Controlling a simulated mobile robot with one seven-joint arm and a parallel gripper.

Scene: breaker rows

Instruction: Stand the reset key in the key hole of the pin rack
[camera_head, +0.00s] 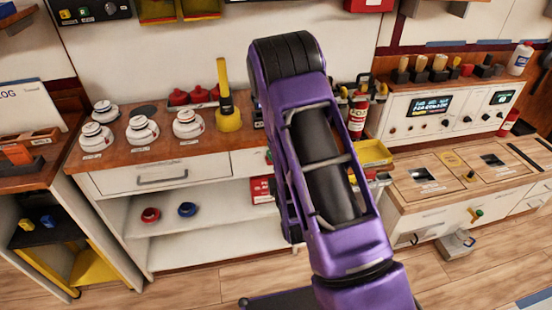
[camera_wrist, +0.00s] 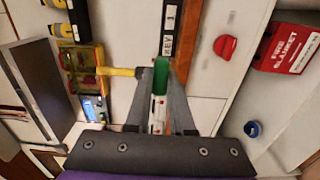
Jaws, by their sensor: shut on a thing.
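My gripper (camera_wrist: 161,98) shows in the wrist view, its two grey fingers closed on a slim piece with a green end, which I take to be the reset key (camera_wrist: 160,75). White and red parts also show between the fingers. A black strip with white labels, one reading KEY, lies just past the fingertips; it looks like the pin rack (camera_wrist: 168,45). The green end appears close to the strip's near end; I cannot tell whether they touch. No key hole can be made out. In the head view my purple arm hides the gripper, key and rack.
In the wrist view a yellow bar (camera_wrist: 115,71) lies left of the fingers, by a yellow tray (camera_wrist: 100,57). A red box lettered FIRE BLANKET (camera_wrist: 288,48) is at right. In the head view, white round pieces (camera_head: 142,132) and a yellow upright handle (camera_head: 225,82) stand on the counter.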

